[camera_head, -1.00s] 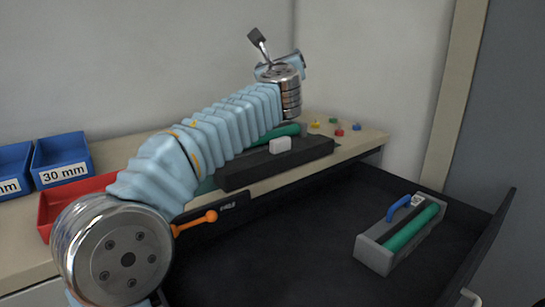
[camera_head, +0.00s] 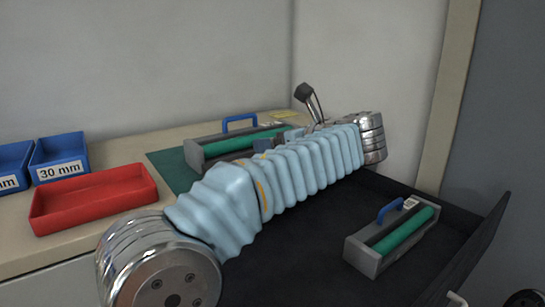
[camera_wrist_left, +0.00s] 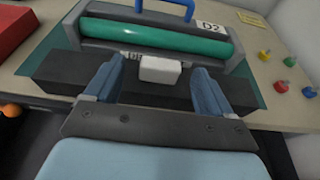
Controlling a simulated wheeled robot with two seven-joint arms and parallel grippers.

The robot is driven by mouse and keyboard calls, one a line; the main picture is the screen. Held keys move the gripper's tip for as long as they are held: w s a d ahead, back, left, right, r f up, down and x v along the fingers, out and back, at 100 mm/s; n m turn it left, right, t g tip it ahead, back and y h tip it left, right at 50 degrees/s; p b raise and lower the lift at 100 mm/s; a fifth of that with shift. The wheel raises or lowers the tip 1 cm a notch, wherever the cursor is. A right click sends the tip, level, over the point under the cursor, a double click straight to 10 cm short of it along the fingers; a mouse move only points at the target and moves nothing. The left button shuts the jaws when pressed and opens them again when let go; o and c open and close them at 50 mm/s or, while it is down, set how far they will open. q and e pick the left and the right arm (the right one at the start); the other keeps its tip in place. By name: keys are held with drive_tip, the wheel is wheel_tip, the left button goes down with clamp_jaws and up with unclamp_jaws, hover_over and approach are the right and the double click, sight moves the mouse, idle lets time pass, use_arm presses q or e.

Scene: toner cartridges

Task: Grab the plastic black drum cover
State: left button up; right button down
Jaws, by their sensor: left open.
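The black drum cover (camera_wrist_left: 62,72) lies lengthwise across the left wrist view, with a white block (camera_wrist_left: 160,70) at its middle. In the head view my arm hides it. My left gripper (camera_wrist_left: 154,88) is open, its two blue fingers over the cover on either side of the white block. The block is between them; I cannot tell whether they touch it. In the head view the left gripper (camera_head: 277,140) shows partly behind my arm. My right gripper is not in view.
A grey drum unit with green roller (camera_head: 229,144) stands on the green mat (camera_head: 170,166) behind the cover. Another drum unit (camera_head: 400,234) sits in the open black drawer (camera_head: 318,262). Red (camera_head: 92,198) and blue (camera_head: 60,157) bins are at left. Coloured pegs (camera_wrist_left: 281,87) lie right.

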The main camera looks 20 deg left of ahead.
use_arm(q)
drive_tip(key=x, duration=0.5)
drive_tip(key=shift+w+a+f, duration=0.1)
drive_tip(key=shift+w+a, duration=0.05)
drive_tip(key=shift+w, duration=0.05)
drive_tip(key=c, duration=1.1)
